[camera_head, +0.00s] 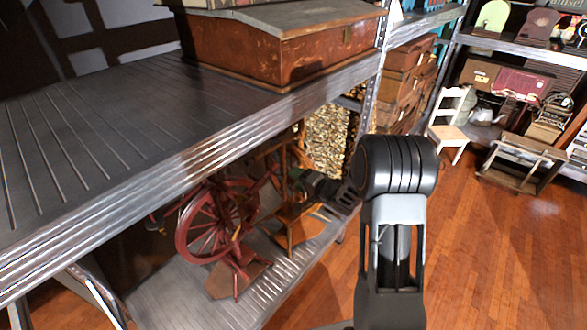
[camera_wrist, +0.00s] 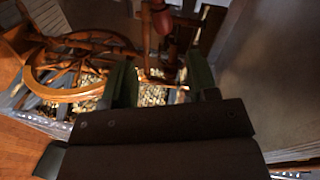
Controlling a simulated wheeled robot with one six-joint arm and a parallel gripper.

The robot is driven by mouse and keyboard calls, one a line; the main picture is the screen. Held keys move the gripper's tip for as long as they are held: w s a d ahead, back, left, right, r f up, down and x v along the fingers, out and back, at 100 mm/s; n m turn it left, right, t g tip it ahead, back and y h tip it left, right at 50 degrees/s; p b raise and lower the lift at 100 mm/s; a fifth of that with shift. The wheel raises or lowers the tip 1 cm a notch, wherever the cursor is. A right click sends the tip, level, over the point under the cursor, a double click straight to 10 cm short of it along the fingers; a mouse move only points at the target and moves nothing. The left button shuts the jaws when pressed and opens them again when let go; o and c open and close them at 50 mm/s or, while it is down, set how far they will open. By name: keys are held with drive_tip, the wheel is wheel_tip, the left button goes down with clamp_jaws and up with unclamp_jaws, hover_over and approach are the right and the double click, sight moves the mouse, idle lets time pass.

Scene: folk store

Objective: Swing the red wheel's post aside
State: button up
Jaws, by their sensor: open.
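The red spinning wheel (camera_head: 203,226) stands on the lower metal shelf in the head view, with its spokes and legs showing. My gripper (camera_head: 297,175) reaches into the lower bay from the right, at the upright parts right of the red wheel. In the wrist view my gripper (camera_wrist: 160,76) is open, its two green fingers apart. A reddish turned post (camera_wrist: 165,22) shows beyond the gap between the fingers. I cannot tell whether it touches either finger, or exactly which part of the red wheel it is.
An orange-brown wooden spinning wheel (camera_wrist: 85,92) is left of the fingers in the wrist view. An orange-brown wooden stand (camera_head: 290,232) is right of the red wheel. The upper shelf (camera_head: 90,140) hangs over the bay. The wooden floor at right is mostly clear.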

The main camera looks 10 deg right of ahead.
drive_tip(key=s+d+f+n+g+h, duration=0.2)
drive_tip(key=d+f+n+g+h, duration=0.1)
drive_tip(key=d+f+h, duration=0.35)
drive_tip(key=s+d+r+n+g+h, duration=0.1)
drive_tip(key=s+d+g+h, duration=0.2)
drive_tip(key=s+h, duration=0.15)
drive_tip(key=s+a+r+n+g+y, duration=0.1)
drive_tip(key=s+a+r, duration=0.3)
drive_tip(key=s+r, duration=0.4)
drive_tip(key=s+a+r+n+g+y, duration=0.1)
drive_tip(key=s+a+r+n, duration=0.2)
drive_tip(key=s+r, duration=0.5)
drive_tip(key=s+a, duration=0.1)
drive_tip(key=s, duration=0.3)
drive_tip(key=shift+s+r+g, duration=0.3)
drive_tip(key=shift+r, duration=0.1)
